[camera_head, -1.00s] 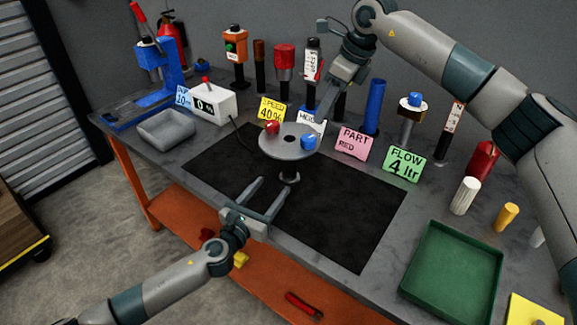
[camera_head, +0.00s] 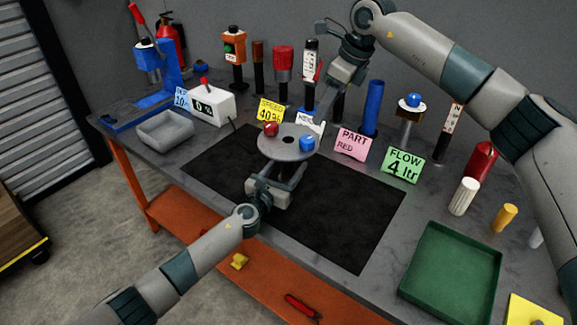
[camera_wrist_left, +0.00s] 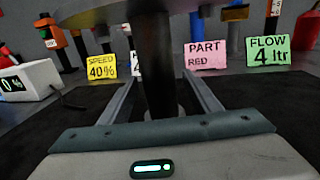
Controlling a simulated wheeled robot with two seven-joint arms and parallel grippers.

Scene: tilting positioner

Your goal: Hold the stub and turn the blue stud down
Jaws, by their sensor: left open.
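A grey round disc (camera_head: 289,147) stands above the black mat, with a blue stud (camera_head: 307,143) on its right and a red stud (camera_head: 270,129) on its left. A dark stub (camera_wrist_left: 152,60) hangs below the disc in the left wrist view. My left gripper (camera_head: 281,172) is under the disc, open, with one finger on each side of the stub; the wrist view shows gaps on both sides. My right gripper (camera_head: 326,102) points down behind the disc; its fingertips are too small and covered to read.
Cards reading SPEED 40% (camera_head: 270,111), PART RED (camera_head: 351,143) and FLOW 4 ltr (camera_head: 403,165) stand behind the mat (camera_head: 350,215). A green tray (camera_head: 452,275) is at right, a grey bin (camera_head: 166,131) at left. The mat's right part is clear.

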